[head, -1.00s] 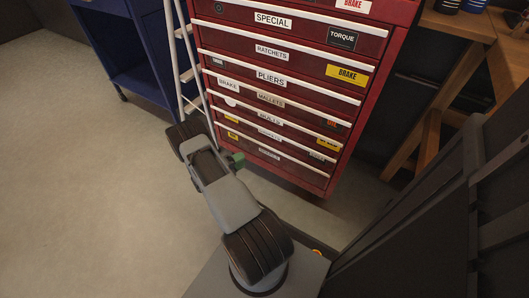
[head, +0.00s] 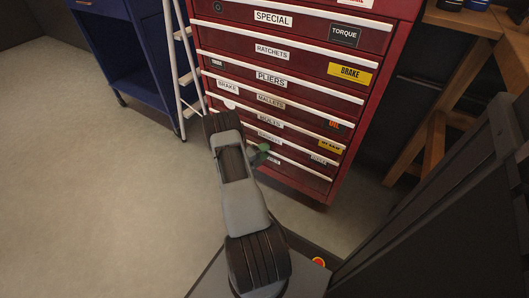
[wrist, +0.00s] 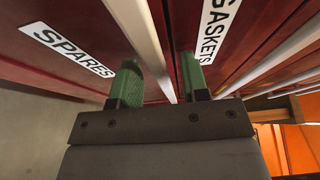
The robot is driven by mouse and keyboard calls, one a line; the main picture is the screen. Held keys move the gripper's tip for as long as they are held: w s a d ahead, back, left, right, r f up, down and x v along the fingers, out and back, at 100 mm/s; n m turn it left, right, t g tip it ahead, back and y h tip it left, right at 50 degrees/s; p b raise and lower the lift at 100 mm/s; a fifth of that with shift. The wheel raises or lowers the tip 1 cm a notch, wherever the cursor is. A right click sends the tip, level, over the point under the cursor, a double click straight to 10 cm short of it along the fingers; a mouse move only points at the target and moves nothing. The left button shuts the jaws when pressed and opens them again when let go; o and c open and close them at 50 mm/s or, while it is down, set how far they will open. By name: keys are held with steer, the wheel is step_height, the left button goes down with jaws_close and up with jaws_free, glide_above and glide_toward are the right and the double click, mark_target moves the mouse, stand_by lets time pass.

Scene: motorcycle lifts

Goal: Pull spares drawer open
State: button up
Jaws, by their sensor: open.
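The spares drawer (wrist: 90,22) shows in the wrist view as a dark red front with a white SPARES label (wrist: 66,49). A pale bar handle (wrist: 143,38) runs between it and the GASKETS drawer front. My gripper (wrist: 160,84) is open, with its green fingers on either side of this handle in the picture. I cannot tell whether they touch it. In the head view, my gripper (head: 262,153) is at the lower front of the red cabinet (head: 375,95), and my arm hides part of the lowest drawers. The drawers look shut.
A white ladder (head: 180,75) stands left of the cabinet, beside a blue cart (head: 135,65). A wooden bench (head: 435,130) stands to the right. The pale floor (head: 90,190) at the left is clear.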

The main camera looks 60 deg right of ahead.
steer(key=shift+c, duration=0.2)
jaws_close()
stand_by(0.4)
